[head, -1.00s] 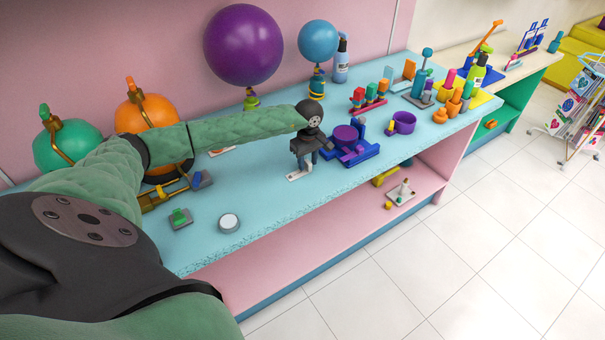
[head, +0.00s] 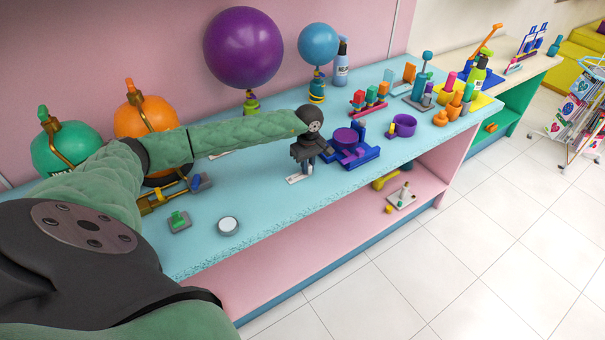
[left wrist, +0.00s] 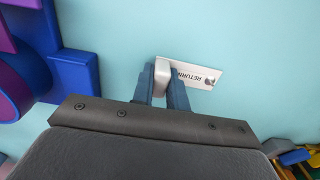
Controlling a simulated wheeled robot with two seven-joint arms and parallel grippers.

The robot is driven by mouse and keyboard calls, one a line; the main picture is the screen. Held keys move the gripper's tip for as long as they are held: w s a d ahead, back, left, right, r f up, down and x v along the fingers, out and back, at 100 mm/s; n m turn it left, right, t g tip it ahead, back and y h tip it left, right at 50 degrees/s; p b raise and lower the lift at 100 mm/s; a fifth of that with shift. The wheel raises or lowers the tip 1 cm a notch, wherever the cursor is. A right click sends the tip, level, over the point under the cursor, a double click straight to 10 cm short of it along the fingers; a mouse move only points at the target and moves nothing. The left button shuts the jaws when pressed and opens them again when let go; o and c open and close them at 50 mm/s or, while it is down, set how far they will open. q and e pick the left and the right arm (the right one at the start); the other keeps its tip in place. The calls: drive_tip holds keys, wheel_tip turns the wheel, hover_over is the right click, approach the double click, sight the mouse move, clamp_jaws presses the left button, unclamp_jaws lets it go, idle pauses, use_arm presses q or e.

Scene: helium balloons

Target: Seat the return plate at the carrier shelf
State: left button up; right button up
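The return plate is a white strip marked RETURN (left wrist: 196,75) in the left wrist view, with a grey upright grip (left wrist: 162,72) at one end and a small dark round spot at the other. In the head view, the return plate (head: 293,179) shows as a pale strip at the blue counter's front part. My left gripper (left wrist: 162,88) has its two blue-grey fingers on either side of the grip and looks shut on it. In the head view my left gripper (head: 307,165) points down at the plate. Whether the plate touches the counter is unclear. My right gripper is not in view.
A purple-and-blue fixture (head: 352,150) stands close right of my left gripper. A pink lower shelf (head: 335,220) holds a grey pegged plate (head: 402,196). A white round disc (head: 228,225) and a green-topped block (head: 179,221) lie to the left. Balloons stand behind.

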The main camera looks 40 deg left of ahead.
use_arm(q)
clamp_jaws()
drive_tip(key=shift+r, duration=0.55)
drive_tip(key=shift+r, duration=0.4)
drive_tip(key=shift+c, duration=0.4)
unclamp_jaws()
clamp_jaws()
drive_tip(key=shift+r, duration=0.15)
